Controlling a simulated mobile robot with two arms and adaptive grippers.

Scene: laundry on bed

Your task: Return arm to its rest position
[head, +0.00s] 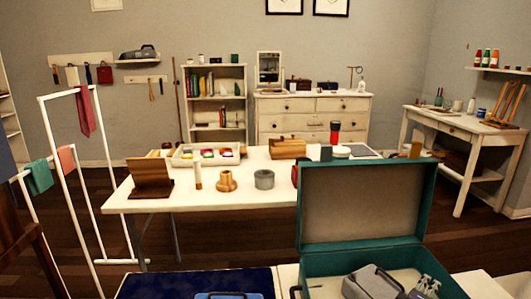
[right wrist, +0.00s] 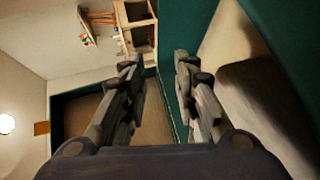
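My right gripper (head: 426,285) shows at the bottom right of the head view, over the open teal case (head: 313,263). In the right wrist view my right gripper (right wrist: 160,68) has its two dark fingers apart, with nothing between them. The teal walls of the case (right wrist: 205,25) show beside and beyond the fingers. The case lid stands upright, with a beige lining. My left gripper is not in the head view. The rest of my arms is hidden or out of frame.
A white table (head: 222,205) behind the case holds a white tray (head: 180,163), wooden items and a grey pot (head: 264,179). A white rack (head: 98,215) with cloths stands left. A dark blue mat (head: 160,286) lies in front. Dark floor is open at right.

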